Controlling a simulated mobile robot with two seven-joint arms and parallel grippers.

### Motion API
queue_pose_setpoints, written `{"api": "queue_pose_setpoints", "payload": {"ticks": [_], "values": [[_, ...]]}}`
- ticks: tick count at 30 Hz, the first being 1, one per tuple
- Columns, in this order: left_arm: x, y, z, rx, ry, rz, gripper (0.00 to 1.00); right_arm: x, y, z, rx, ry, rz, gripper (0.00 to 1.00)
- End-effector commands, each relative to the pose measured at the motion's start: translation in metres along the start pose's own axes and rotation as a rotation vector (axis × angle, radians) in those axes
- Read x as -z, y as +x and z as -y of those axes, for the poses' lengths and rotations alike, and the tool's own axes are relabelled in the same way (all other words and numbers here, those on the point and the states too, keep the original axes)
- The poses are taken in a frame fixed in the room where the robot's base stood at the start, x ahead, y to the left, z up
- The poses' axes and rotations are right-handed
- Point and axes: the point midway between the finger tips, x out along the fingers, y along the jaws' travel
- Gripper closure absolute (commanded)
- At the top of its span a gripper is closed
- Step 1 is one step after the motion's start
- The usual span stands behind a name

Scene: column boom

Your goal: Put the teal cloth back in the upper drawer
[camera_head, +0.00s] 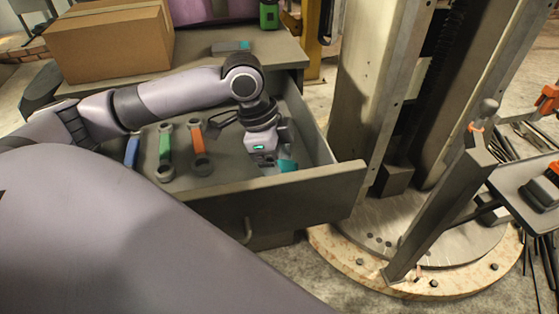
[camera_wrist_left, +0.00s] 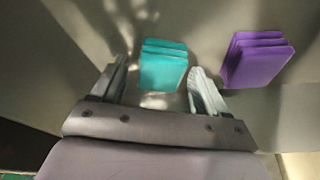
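A folded teal cloth (camera_wrist_left: 163,65) lies on the grey floor of the open drawer (camera_head: 265,198). In the head view the teal cloth (camera_head: 287,165) shows just beside my left gripper (camera_head: 271,160), near the drawer's front right. In the wrist view my left gripper (camera_wrist_left: 158,82) is open, with one finger on each side of the cloth's near part. A gap shows at the left finger; the right finger is close to the cloth. Whether they touch is unclear. My right gripper is in neither view.
A folded purple cloth (camera_wrist_left: 256,58) lies right of the teal one. Tools with blue (camera_head: 132,151), green (camera_head: 165,150) and orange (camera_head: 199,147) handles lie in the drawer's left part. A cardboard box (camera_head: 110,42) stands on top. A metal column (camera_head: 375,90) rises at right.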

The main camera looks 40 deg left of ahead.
Motion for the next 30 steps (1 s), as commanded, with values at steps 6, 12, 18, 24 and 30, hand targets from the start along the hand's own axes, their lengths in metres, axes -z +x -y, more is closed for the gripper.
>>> {"api": "queue_pose_setpoints", "payload": {"ticks": [6, 12, 18, 24, 30], "values": [[0.000, 0.000, 0.000, 0.000, 0.000, 0.000, 0.26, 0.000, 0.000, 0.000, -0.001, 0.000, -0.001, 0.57], [0.001, -0.015, 0.001, 0.003, -0.001, -0.001, 0.26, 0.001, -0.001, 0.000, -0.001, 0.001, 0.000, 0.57], [0.002, -0.057, 0.001, 0.005, -0.002, -0.002, 0.26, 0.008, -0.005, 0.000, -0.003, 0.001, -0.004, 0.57], [0.002, -0.098, 0.001, 0.003, -0.001, -0.001, 0.26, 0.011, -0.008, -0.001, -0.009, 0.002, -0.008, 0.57], [0.002, -0.120, 0.001, 0.001, -0.001, -0.001, 0.26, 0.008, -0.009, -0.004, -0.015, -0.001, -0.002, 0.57]]}}
